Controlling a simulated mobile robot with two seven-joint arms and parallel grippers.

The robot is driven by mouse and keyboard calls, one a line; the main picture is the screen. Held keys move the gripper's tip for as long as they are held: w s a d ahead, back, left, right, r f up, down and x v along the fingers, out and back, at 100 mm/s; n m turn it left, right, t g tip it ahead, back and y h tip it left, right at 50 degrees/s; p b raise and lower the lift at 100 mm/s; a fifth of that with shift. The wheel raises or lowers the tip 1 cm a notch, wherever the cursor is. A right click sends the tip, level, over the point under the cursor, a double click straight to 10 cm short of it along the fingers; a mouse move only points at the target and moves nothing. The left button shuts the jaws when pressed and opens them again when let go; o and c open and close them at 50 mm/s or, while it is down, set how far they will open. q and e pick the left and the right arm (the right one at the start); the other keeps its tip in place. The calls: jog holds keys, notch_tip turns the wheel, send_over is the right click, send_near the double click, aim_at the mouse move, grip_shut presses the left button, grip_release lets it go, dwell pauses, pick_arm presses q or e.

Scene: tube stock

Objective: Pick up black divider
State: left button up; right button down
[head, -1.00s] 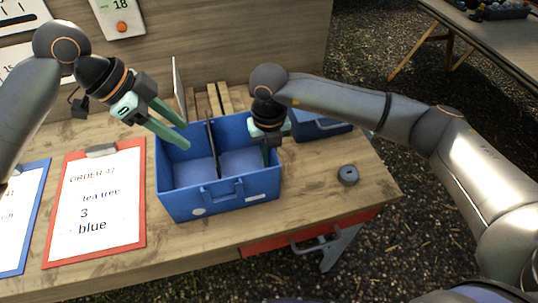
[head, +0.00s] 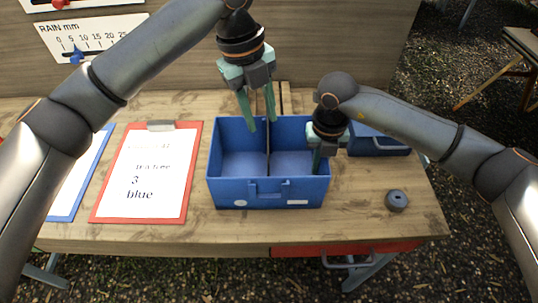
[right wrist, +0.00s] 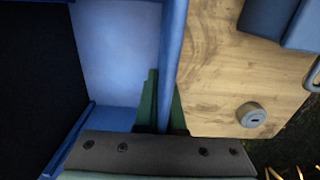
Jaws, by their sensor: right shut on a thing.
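The black divider (head: 268,152) stands upright across the middle of the blue crate (head: 310,190), splitting it into two compartments. In the right wrist view the dark panel at the left looks like this divider (right wrist: 38,70). My left gripper (head: 262,124) is open and empty, pointing down over the back part of the divider, its fingers appearing on either side of it. Whether they touch it I cannot tell. My right gripper (head: 318,165) is shut on the crate's right wall, and its fingers straddle that wall (right wrist: 171,60) in the right wrist view.
An orange-red clipboard (head: 186,214) and a blue clipboard (head: 62,217) lie left of the crate. A second blue bin (head: 380,146) sits behind right. A grey round object (head: 396,200) lies near the right end of the wooden table (head: 130,232). Both visible compartments look empty.

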aim_at(268, 148)
pick_arm(q)
jog(key=m+y, duration=0.1)
jog(key=m, duration=0.1)
jog(key=d+r+m, duration=0.1)
jog(key=m, duration=0.2)
jog(key=shift+s+d+r+y, duration=0.15)
jog(key=shift+s+r+y, duration=0.05)
jog(key=shift+y, duration=0.2)
jog(key=shift+f, duration=0.1)
jog(key=shift+m, duration=0.3)
notch_tip(268, 148, down, 6)
jog(key=shift+f, duration=0.25)
jog(key=shift+w+f, duration=0.2)
jog(key=shift+f, duration=1.1)
jog(key=shift+w+f, duration=0.2)
jog(key=shift+f, duration=1.1)
grip_shut()
